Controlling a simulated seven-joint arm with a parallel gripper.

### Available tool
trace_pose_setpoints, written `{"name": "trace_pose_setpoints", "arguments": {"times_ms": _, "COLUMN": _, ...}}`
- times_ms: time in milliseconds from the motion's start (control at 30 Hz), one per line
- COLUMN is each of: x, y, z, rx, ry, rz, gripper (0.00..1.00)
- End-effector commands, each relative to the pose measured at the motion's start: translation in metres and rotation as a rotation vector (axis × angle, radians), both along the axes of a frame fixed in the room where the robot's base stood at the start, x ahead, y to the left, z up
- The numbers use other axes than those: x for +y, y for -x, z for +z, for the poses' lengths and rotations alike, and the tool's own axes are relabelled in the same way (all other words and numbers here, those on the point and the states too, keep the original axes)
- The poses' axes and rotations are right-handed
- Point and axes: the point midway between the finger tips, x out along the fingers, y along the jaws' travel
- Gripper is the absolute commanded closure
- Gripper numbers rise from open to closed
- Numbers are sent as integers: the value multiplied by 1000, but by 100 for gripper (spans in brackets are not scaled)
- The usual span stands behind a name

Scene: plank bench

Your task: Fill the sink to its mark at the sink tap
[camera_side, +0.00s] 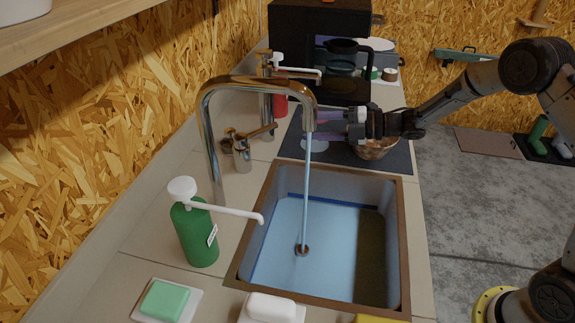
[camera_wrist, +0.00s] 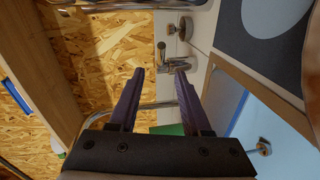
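The chrome sink tap (camera_side: 212,130) arches over the sink (camera_side: 408,240), and a stream of water (camera_side: 306,190) falls from its spout to near the drain (camera_side: 302,249). A dark blue mark line (camera_side: 340,203) runs round the sink's inner wall. Pale blue shows below it; the exact water level is hard to tell. The tap's lever (camera_side: 258,132) sits on a small chrome body behind the spout. My gripper (camera_side: 325,121) is behind the spout, beyond the sink's far edge. In the wrist view my gripper (camera_wrist: 161,73) is open and empty, with chrome tap parts (camera_wrist: 172,60) ahead of its fingertips.
A green soap pump bottle (camera_side: 197,235) stands left of the sink. A green soap bar (camera_side: 165,300) and a white one (camera_side: 268,308) lie in front. Beyond the sink are a dark mat (camera_side: 396,158), a basket (camera_side: 375,149), a red bottle (camera_side: 280,105) and a dark machine.

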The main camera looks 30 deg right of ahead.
Motion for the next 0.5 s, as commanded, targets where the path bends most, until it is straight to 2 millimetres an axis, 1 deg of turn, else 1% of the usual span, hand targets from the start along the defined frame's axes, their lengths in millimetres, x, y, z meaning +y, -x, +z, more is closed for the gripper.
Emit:
{"name": "trace_pose_setpoints", "arguments": {"times_ms": 33, "x": 8, "y": -2, "z": 1, "rx": 3, "ry": 28, "rz": -5, "gripper": 50}}
{"name": "trace_pose_setpoints", "arguments": {"times_ms": 267, "x": 23, "y": -15, "z": -3, "rx": 8, "ry": 62, "rz": -19, "gripper": 50}}
{"name": "trace_pose_setpoints", "arguments": {"times_ms": 367, "x": 36, "y": -26, "z": -7, "rx": 9, "ry": 63, "rz": -18, "gripper": 50}}
{"name": "trace_pose_setpoints", "arguments": {"times_ms": 500, "x": 55, "y": -45, "z": -12, "rx": 8, "ry": 62, "rz": -17, "gripper": 50}}
